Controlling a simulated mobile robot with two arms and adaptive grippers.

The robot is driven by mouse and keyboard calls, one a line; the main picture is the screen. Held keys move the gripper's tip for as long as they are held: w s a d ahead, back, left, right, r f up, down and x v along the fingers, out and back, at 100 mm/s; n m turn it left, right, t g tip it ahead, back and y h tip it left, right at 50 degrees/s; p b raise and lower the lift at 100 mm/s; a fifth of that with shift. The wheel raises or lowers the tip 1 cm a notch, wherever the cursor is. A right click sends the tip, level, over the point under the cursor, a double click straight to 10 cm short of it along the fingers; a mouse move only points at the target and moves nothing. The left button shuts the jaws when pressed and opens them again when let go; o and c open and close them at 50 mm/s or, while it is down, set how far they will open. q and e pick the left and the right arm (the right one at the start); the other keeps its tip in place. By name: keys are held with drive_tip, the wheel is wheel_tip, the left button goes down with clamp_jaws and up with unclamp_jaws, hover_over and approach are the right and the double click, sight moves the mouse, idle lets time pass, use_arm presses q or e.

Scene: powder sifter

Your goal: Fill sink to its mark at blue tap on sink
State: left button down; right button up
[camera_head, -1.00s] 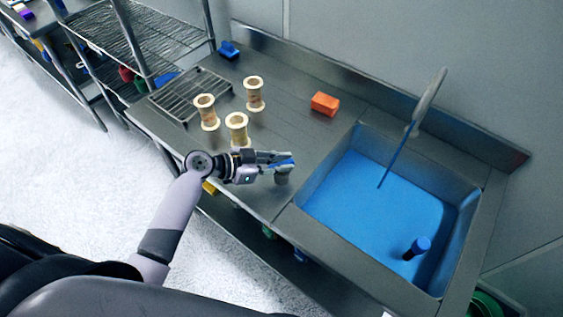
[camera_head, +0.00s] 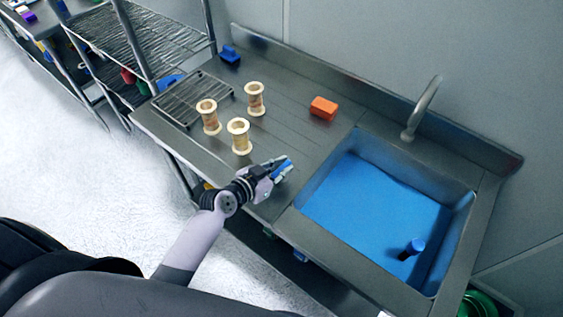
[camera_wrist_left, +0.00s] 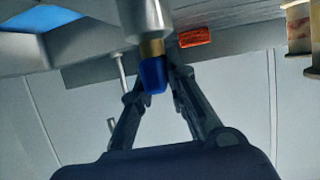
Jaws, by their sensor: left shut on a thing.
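The sink (camera_head: 455,262) is a metal basin with a flat blue surface in it; I cannot make out a fill mark. The grey curved spout (camera_head: 424,104) rises behind the sink, with no stream showing. My left gripper (camera_head: 280,168) is left of the sink at the counter's front edge, shut on the blue tap (camera_head: 284,165). In the left wrist view the blue tap (camera_wrist_left: 153,76) sits on a brass stem between the fingers (camera_wrist_left: 156,88). My right gripper is out of view.
Several things stand on the counter: three spools (camera_head: 240,136), an orange block (camera_head: 323,107), a wire rack (camera_head: 192,98) and a small blue object (camera_head: 230,54). Wire shelving (camera_head: 160,38) stands at the left.

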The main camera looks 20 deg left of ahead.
use_arm(q)
drive_tip(key=shift+r+n+y+p, duration=0.1)
drive_tip(key=shift+n+y+p, duration=0.5)
drive_tip(key=shift+y, duration=0.1)
drive_tip(key=c, duration=1.6)
unclamp_jaws()
drive_tip(key=v, duration=1.2)
drive_tip(key=shift+s+f, duration=0.1)
drive_tip(key=shift+f, duration=0.1)
drive_tip(key=shift+d, duration=0.1)
